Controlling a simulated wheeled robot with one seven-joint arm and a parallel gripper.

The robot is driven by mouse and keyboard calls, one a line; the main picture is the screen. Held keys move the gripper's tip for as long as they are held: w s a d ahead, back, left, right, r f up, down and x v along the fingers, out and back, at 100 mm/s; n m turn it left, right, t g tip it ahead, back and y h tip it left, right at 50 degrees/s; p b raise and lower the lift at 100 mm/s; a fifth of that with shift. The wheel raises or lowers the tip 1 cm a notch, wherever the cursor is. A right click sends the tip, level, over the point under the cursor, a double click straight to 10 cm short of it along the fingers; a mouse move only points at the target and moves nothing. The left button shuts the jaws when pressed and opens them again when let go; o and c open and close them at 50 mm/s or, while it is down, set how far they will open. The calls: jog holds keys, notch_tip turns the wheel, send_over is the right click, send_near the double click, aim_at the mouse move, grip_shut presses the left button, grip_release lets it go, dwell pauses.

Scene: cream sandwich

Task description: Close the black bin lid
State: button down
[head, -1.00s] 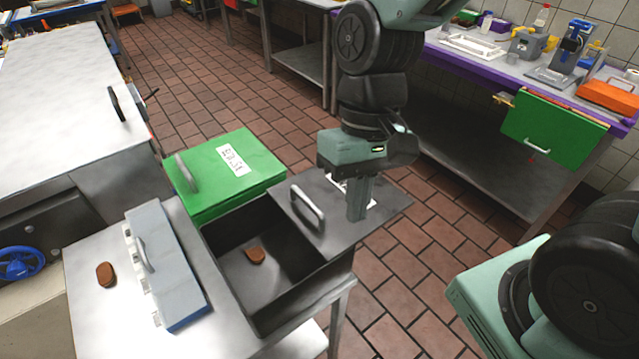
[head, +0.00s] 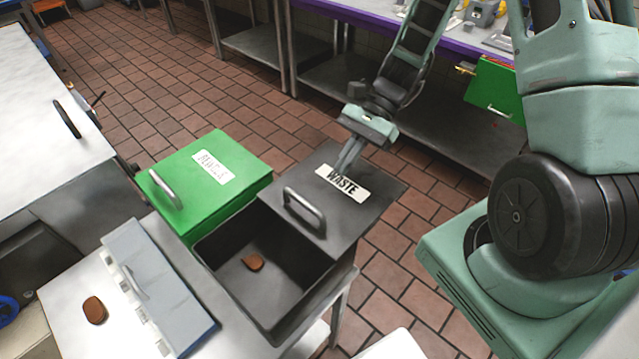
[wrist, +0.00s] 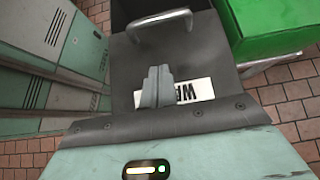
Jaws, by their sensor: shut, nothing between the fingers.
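The black bin (head: 218,250) stands open at the middle of the head view, with a brown piece (head: 253,262) inside it. Its black lid (head: 370,206) is slid back to the right, off most of the opening. The lid has a grey handle (head: 304,210) on its left part and a white WASTE label (head: 343,183). My gripper (head: 343,170) is shut and empty, over the lid by the label. In the wrist view the shut fingers (wrist: 157,75) point toward the lid's handle (wrist: 160,22) and partly cover the label (wrist: 196,92). Whether the fingertips touch the lid is unclear.
A green closed bin (head: 210,183) stands beside the black bin. Tiled floor is open behind the bins.

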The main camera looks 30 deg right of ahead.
aim_at(319, 205)
jog(key=x, duration=0.3)
jog(key=shift+s+a+f+p, duration=0.15)
jog(key=shift+a+p, duration=0.15)
jog(key=shift+s+a+p, duration=0.2)
jog(key=shift+a+p, duration=0.05)
jog(key=shift+a, duration=0.45)
jog(key=shift+s+a+p, duration=0.2)
jog(key=shift+a+p, duration=0.1)
jog(key=shift+a, duration=0.4)
jog(key=shift+s+a+p, duration=0.25)
jog(key=shift+a, duration=0.5)
jog(key=shift+a, duration=0.1)
